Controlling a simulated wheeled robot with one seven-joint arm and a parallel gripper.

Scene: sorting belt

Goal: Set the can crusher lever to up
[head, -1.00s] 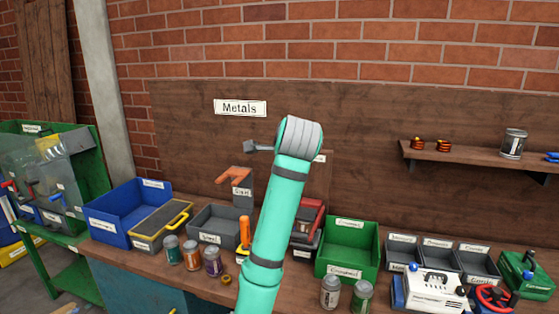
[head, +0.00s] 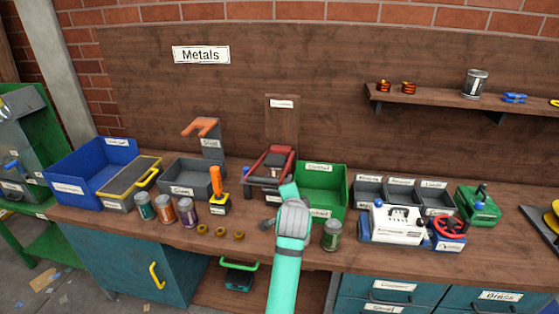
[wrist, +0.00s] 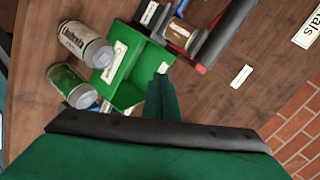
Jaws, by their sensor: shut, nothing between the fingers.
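A can crusher (head: 252,181), which I take to be the dark and red device, stands on the bench left of the green bin. Its red arms and dark bar, apparently the lever (head: 284,150), show above its body. I cannot tell its exact setting. In the wrist view the dark lever bar (wrist: 228,28) crosses the top, with a brownish can-like part beside it. My gripper (wrist: 162,72) is shut and empty. In the wrist view its fingertips lie over the green bin, below and left of the lever, apart from it.
The green bin (head: 325,181) is right of the crusher. A green can (head: 332,235) stands before it, with another can close by in the wrist view (wrist: 85,44). An orange-handled block (head: 219,204) and several cans stand left. A shelf (head: 440,103) hangs upper right.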

